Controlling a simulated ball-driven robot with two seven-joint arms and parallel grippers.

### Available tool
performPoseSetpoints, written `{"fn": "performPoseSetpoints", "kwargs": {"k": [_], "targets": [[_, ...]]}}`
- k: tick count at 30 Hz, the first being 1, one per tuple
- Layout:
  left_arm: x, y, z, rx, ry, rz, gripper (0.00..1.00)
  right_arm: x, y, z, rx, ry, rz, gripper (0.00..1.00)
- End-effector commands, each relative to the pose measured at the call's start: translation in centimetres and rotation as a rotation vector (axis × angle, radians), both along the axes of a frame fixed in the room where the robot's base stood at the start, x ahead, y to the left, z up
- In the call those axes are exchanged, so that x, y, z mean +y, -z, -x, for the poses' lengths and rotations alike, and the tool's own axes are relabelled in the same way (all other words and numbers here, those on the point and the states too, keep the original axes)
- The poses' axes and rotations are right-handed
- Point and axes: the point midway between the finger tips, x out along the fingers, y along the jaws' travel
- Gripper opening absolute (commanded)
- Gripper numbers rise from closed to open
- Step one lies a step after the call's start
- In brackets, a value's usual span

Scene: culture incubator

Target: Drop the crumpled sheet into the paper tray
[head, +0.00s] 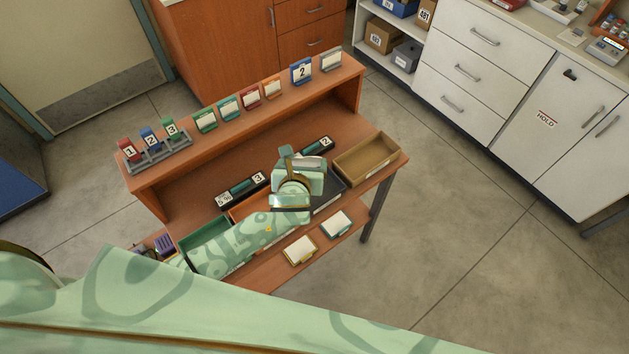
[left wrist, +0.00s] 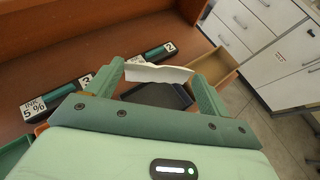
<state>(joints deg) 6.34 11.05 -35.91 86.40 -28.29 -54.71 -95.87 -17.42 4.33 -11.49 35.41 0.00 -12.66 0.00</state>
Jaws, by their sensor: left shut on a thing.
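The crumpled sheet (left wrist: 158,74) is white and spans the gap between my left gripper's two fingers in the left wrist view. My left gripper (left wrist: 162,84) is shut on it, above the desk. In the head view my left gripper (head: 301,160) is over the row of trays, and I cannot make out the sheet there. A dark tray (head: 330,197) is partly hidden by the gripper and also shows behind the sheet in the left wrist view (left wrist: 183,97). A tan tray (head: 366,160) stands to its right, empty. No label tells me which is the paper tray. My right gripper is not in view.
A green tray (head: 203,238) and an orange tray (head: 240,212) lie left of the dark one, partly covered by my arm. Ink pads (head: 242,188) lie behind. A raised shelf (head: 240,115) with several coloured holders runs along the back. White cards (head: 300,250) lie at the front.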

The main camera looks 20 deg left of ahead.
Motion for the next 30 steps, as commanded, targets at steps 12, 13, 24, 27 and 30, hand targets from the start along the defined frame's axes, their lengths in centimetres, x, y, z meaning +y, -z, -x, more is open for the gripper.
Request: {"fn": "performPoseSetpoints", "kwargs": {"k": [12, 13, 24, 27, 30], "targets": [[-0.8, 2.2, -1.9, -0.003, -0.004, -0.015, 0.59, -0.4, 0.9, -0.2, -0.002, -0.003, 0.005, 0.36], [-0.8, 2.5, -1.9, -0.001, -0.003, -0.016, 0.59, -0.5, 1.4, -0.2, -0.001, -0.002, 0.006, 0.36], [-0.8, 6.4, -1.8, 0.000, -0.003, -0.016, 0.59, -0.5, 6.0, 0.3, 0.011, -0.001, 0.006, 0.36], [-0.8, 6.5, -1.9, -0.001, -0.003, -0.016, 0.59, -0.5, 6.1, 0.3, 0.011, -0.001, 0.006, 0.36], [-0.8, 6.3, -1.9, -0.001, -0.003, -0.016, 0.59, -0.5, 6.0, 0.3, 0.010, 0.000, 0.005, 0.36]]}}
